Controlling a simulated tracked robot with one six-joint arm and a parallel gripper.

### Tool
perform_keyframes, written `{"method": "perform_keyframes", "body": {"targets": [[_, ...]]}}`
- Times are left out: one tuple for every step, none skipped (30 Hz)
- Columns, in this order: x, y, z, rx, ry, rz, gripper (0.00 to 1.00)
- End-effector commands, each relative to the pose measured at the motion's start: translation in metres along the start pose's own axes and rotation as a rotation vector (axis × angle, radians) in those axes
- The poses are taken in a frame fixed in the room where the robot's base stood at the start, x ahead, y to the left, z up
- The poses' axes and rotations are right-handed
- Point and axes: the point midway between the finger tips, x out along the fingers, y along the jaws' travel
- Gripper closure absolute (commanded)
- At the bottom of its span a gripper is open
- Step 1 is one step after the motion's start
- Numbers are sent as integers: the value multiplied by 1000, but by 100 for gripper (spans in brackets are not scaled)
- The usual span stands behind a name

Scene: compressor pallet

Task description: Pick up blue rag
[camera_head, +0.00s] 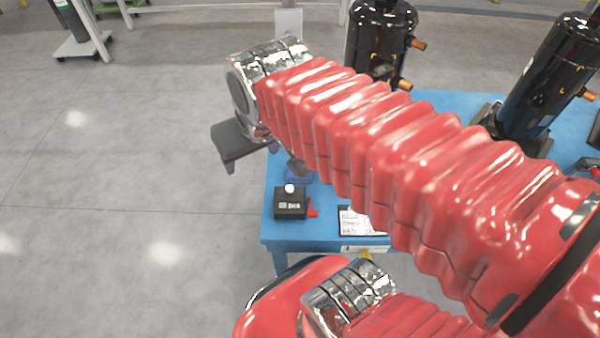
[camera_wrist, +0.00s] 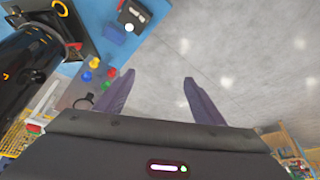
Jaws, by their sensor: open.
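The blue rag (camera_head: 298,174) lies on the blue pallet table (camera_head: 275,232), near its left edge, behind a small black box. My arm hides part of it in the head view. In the wrist view the rag (camera_wrist: 115,33) is a small darker blue patch at the upper left, beside the black box. My gripper (camera_head: 251,160) hangs over the floor just left of the table in the head view. Its two purple fingers are spread with nothing between them. In the wrist view my gripper (camera_wrist: 159,78) is open over grey floor, apart from the rag.
The black box (camera_head: 290,204) with a white knob and red lever stands near the rag. A white card (camera_head: 352,219) lies right of it. Black compressors (camera_head: 378,45) (camera_head: 545,80) stand on the table. The wrist view shows coloured knobs (camera_wrist: 95,63) at left.

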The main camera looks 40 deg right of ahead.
Motion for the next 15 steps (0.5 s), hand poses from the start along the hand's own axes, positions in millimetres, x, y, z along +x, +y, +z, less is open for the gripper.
{"method": "perform_keyframes", "body": {"targets": [[7, 5, -6, 22, -20, 8, 34], [10, 8, -10, 34, -29, 12, 31], [15, 12, -14, 50, -42, 17, 29], [19, 16, -18, 62, -51, 21, 27], [23, 19, -21, 74, -61, 24, 24], [28, 23, -25, 90, -73, 29, 22], [32, 27, -28, 102, -82, 33, 20], [37, 30, -31, 115, -92, 37, 17], [42, 36, -35, 131, -105, 41, 15], [47, 40, -38, 144, -114, 45, 12], [52, 43, -40, 157, -124, 49, 12], [58, 48, -43, 173, -136, 53, 12], [63, 52, -46, 185, -145, 56, 12], [68, 56, -48, 197, -155, 59, 12], [74, 62, -51, 213, -167, 63, 12]]}}
